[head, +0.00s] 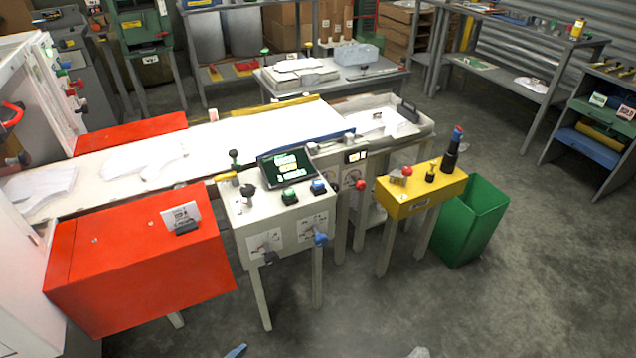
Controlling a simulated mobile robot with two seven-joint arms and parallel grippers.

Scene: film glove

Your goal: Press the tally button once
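A white control console (275,222) stands in the middle of the head view, with a tilted dark screen (287,166) showing green and white text. A green button (289,196) and a blue button (318,187) sit on its top. A small display with lit digits (356,156) stands to the right, above a red knob (360,184). A yellow box (420,192) on legs carries a red button (407,171) and a dark, yellow-topped control (431,174). No readable label shows which is the tally button.
A red-orange cabinet (140,262) stands left of the console. A long white conveyor bed (250,135) runs behind. A dark joystick (248,192) and a blue-handled valve (320,239) stick out from the console. A green bin (470,222) stands right. The front floor is mostly clear.

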